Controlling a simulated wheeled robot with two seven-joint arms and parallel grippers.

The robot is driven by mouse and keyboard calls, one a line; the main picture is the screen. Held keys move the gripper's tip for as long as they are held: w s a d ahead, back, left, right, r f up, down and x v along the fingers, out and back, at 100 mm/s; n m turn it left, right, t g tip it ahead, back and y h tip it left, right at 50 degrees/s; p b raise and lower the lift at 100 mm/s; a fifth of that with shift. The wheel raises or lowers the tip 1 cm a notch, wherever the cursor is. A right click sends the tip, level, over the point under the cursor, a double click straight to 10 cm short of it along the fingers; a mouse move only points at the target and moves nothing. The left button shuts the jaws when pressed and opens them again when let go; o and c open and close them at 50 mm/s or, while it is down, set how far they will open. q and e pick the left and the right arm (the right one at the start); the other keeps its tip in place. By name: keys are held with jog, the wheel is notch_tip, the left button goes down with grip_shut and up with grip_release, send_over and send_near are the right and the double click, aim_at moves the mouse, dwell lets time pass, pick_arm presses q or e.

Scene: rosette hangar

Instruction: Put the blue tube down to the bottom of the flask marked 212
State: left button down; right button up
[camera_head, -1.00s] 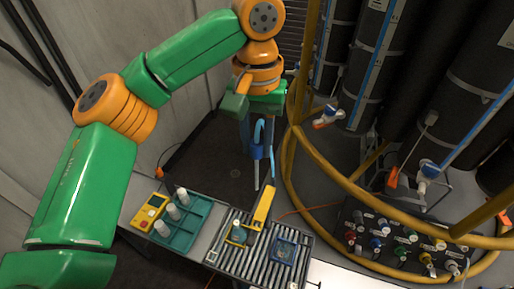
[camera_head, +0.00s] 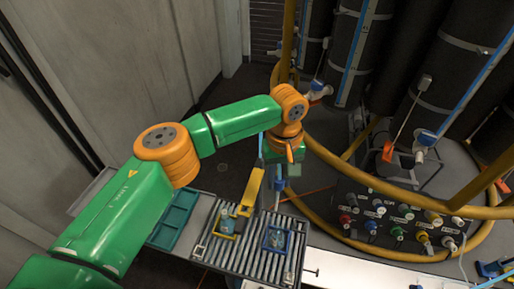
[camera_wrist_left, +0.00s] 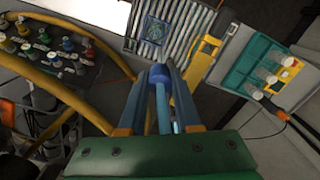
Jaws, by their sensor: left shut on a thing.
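My left gripper (camera_head: 278,182) is shut on the blue tube (camera_wrist_left: 160,76); the blue collar shows between the two fingers in the left wrist view. In the head view the gripper hangs just beyond the roller bed, and most of the tube is hidden. The blue frame also shows ahead of the fingertips in the left wrist view (camera_wrist_left: 154,31). I cannot read 212 on either flask. My right gripper is out of view.
A yellow upright bar (camera_head: 250,190) rises beside the yellow frame, close to my gripper. A teal tray (camera_head: 174,224) lies left of the roller bed (camera_head: 245,262). Yellow hoop rails (camera_head: 345,166) and a black box of coloured connectors (camera_head: 390,222) stand right.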

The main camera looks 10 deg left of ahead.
pick_arm(q)
notch_tip(320, 180, down, 10)
jog(key=d+b, duration=0.1)
jog(key=b, duration=0.4)
jog(key=shift+s+d+f+n+b, duration=0.2)
jog(key=shift+s+d+n+b, duration=0.05)
jog(key=shift+d+n+b, duration=0.15)
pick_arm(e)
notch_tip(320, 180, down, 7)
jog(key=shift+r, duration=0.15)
pick_arm(q)
jog(key=shift+f+p, duration=0.3)
jog(key=shift+p, duration=0.05)
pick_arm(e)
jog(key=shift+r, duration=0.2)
pick_arm(q)
jog(key=shift+f, duration=0.2)
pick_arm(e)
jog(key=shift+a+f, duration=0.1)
